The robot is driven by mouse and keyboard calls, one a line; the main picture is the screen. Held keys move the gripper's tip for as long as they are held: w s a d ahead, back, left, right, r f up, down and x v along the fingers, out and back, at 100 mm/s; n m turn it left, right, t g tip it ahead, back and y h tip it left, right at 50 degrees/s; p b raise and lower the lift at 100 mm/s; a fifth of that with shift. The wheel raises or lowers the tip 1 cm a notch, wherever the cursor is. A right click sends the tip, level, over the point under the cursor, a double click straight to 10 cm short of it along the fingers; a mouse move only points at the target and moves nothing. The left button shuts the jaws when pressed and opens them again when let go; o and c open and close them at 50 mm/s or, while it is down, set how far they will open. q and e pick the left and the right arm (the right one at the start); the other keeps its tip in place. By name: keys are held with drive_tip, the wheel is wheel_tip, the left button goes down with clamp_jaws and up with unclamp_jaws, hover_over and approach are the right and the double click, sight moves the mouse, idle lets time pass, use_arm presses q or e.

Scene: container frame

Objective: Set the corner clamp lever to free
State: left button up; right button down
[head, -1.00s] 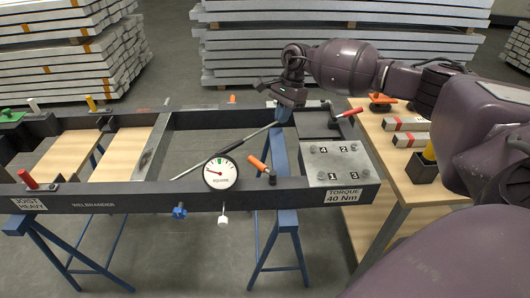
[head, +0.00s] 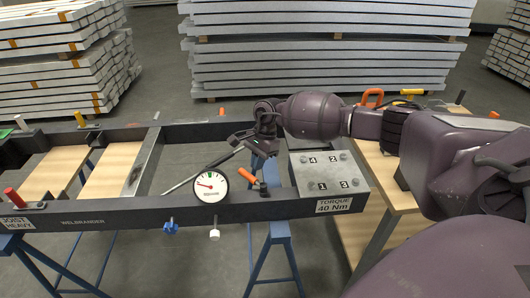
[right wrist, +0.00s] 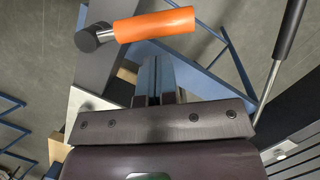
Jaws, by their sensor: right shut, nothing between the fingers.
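A lever with an orange handle (head: 246,176) sits on the front beam near the right corner, its dark pivot at the handle's lower right. In the right wrist view the orange handle (right wrist: 155,24) lies nearly level, its pivot at the left end. My right gripper (head: 263,161) is shut and empty, pointing down just above and behind the lever. In the right wrist view its closed fingers (right wrist: 158,78) are close below the handle; I cannot tell whether they touch it. My left gripper is out of view.
A round gauge (head: 210,185) stands on the front beam left of the lever. A diagonal bar (head: 200,174) runs behind it. A bolted plate (head: 326,164) is at the right corner. A red-handled lever (head: 12,197) stands at the left. My right arm covers part of the wooden bench (head: 382,184).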

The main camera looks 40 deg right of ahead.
sight(252, 179)
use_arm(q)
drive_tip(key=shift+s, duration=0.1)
use_arm(e)
drive_tip(key=shift+s+a+f, duration=0.1)
drive_tip(key=shift+a+f, duration=0.05)
drive_tip(key=shift+a, duration=0.4)
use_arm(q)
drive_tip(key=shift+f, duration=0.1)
use_arm(e)
drive_tip(key=shift+a+f+n+g+b, duration=0.1)
drive_tip(key=shift+a+n+g+b, duration=0.15)
drive_tip(key=shift+a+n+b, duration=0.4)
drive_tip(key=shift+a+n+g+b, duration=0.25)
drive_tip(key=shift+a+n+b, duration=0.1)
drive_tip(key=shift+n+b, duration=0.55)
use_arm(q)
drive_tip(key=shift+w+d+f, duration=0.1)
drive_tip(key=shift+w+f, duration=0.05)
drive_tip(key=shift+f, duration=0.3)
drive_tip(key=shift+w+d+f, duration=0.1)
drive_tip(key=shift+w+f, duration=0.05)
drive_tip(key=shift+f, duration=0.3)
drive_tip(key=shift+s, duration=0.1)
